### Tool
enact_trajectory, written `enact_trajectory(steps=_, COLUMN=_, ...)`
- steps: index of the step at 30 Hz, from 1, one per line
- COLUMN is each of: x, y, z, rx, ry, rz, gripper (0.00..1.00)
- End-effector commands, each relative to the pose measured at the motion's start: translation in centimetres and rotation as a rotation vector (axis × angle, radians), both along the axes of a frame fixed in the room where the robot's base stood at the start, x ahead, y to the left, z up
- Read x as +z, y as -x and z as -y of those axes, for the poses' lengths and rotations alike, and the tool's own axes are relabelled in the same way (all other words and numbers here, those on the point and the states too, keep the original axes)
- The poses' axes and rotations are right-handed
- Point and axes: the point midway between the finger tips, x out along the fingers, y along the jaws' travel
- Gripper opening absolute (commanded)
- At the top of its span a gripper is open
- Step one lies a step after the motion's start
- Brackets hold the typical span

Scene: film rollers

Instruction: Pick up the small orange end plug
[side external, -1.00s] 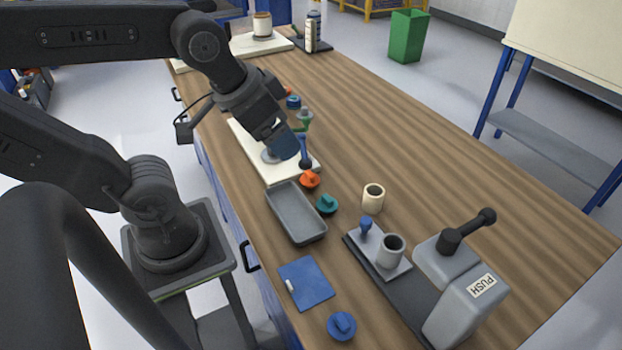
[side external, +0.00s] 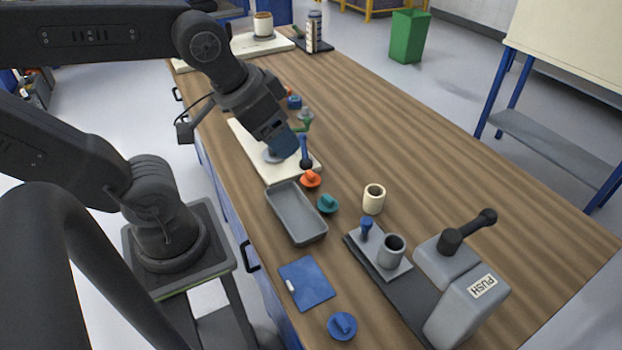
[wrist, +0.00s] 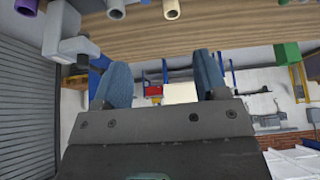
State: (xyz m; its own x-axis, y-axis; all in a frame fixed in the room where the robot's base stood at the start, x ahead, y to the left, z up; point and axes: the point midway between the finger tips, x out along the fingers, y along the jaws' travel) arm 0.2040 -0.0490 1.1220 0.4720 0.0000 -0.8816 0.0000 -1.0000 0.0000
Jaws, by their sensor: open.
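An orange plug (side external: 310,180) with a round flange and raised grip sits on the wooden bench, near the corner of a white board and the far end of a grey tray. A bit of another orange piece (side external: 289,93) shows farther back, behind my gripper. My gripper (side external: 284,146) is above the white board, up and to the left of the nearer orange plug and apart from it. In the wrist view its two blue fingers (wrist: 163,78) are spread with nothing between them. I cannot make out an orange plug in the wrist view.
A grey tray (side external: 290,228), teal plug (side external: 327,204) and cream roller (side external: 373,199) are near the orange plug. A dark blue upright piece (side external: 305,158) stands close to my fingers on the white board (side external: 250,150). A grey press (side external: 458,290) stands at right. The bench's right side is clear.

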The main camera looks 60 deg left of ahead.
Motion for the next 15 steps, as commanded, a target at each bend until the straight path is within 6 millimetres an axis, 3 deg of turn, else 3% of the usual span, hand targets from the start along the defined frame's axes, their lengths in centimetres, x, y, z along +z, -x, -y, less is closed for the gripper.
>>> enact_trajectory(steps=6, x=0.0, y=0.0, z=0.0, rx=0.0, ry=0.0, rz=0.0, gripper=0.48)
enact_trajectory(steps=15, x=-0.1, y=-0.79, z=-0.4, rx=0.056, ry=0.02, rz=-0.021, gripper=0.48)
